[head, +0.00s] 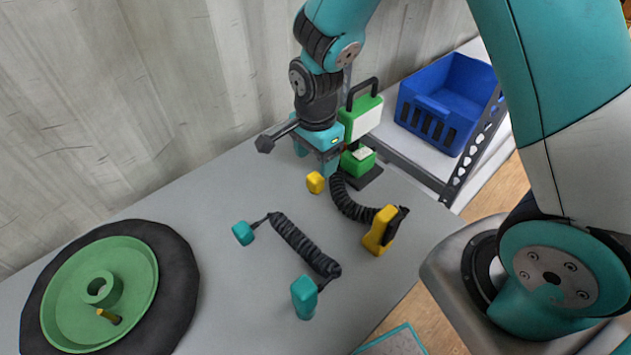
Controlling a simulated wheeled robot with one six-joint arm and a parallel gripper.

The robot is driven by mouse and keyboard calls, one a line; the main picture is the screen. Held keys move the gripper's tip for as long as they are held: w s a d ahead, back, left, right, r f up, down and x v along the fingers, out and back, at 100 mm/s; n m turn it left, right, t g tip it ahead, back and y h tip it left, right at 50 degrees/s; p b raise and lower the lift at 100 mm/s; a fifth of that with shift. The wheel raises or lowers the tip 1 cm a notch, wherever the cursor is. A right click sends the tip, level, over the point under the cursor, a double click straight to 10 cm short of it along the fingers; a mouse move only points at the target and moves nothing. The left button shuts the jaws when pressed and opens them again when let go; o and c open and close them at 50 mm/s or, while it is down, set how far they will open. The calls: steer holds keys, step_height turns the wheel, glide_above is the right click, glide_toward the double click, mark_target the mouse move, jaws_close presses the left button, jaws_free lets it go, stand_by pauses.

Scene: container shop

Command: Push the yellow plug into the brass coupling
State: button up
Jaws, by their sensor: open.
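A small yellow block (315,182), which looks like the plug, lies on the grey table just below my gripper. A larger yellow piece (379,231) stands to its lower right, with a black coiled cable (348,202) running from it toward the small block. My gripper (317,163) is open and points down above and behind the small yellow block, apart from it in the picture. I cannot make out a brass coupling for certain. A short brass-coloured stub (109,316) sticks out of the green wheel hub at the left.
A second black coiled cable (300,243) with teal ends (304,297) lies in the table's middle. The black-tyred wheel (180,270) fills the left. A green device (361,118) stands beside my gripper. A blue crate (448,95) sits on a shelf behind. The table's (215,215) left middle is clear.

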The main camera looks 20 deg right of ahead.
mark_target(316, 176)
steer(key=shift+f, duration=0.8)
step_height(316, 176, down, 5)
steer(key=shift+s+a+f+p, duration=0.1)
steer(key=shift+s+p, duration=0.05)
steer(key=shift+p, duration=0.25)
steer(key=c, duration=1)
steer(key=shift+o, duration=0.2)
